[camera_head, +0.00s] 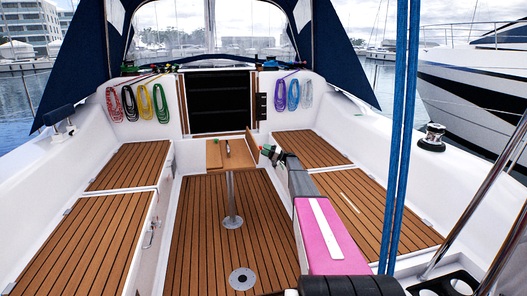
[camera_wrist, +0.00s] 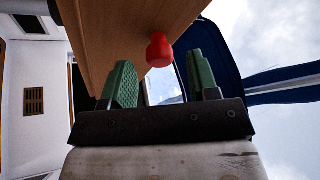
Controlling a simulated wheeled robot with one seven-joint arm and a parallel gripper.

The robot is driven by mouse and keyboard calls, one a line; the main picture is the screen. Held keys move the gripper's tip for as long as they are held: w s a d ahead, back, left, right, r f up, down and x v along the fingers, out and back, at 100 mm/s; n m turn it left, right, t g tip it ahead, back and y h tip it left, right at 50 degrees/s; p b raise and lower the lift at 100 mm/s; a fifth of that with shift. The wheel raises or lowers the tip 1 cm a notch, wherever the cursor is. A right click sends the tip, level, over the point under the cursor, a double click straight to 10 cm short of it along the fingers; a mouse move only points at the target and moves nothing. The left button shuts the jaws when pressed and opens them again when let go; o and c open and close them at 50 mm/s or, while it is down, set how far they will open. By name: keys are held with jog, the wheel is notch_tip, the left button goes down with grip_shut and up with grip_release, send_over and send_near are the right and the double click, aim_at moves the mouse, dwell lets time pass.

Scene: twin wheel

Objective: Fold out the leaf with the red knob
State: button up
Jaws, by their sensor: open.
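In the wrist view a red knob (camera_wrist: 159,50) sticks out from the edge of a wooden leaf (camera_wrist: 120,25). My gripper (camera_wrist: 161,72) is open, with its two green fingers apart. The knob shows between and just beyond the fingertips, and I cannot tell whether either finger touches it. In the head view a small wooden table (camera_head: 213,156) stands on a post in the cockpit, with an upright wooden panel at its right side. My gripper (camera_head: 268,149) is at the right of that panel. The red knob is too small to make out there.
Slatted benches (camera_head: 105,240) flank the cockpit, and the floor (camera_head: 190,240) around the table post (camera_head: 231,200) is clear. Blue ropes (camera_head: 402,130) hang at the right front. Coiled coloured lines (camera_head: 161,103) hang beside the dark companionway (camera_head: 220,100).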

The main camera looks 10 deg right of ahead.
jog(key=v, duration=0.9)
jog(key=shift+f, duration=0.15)
jog(key=shift+d, duration=0.2)
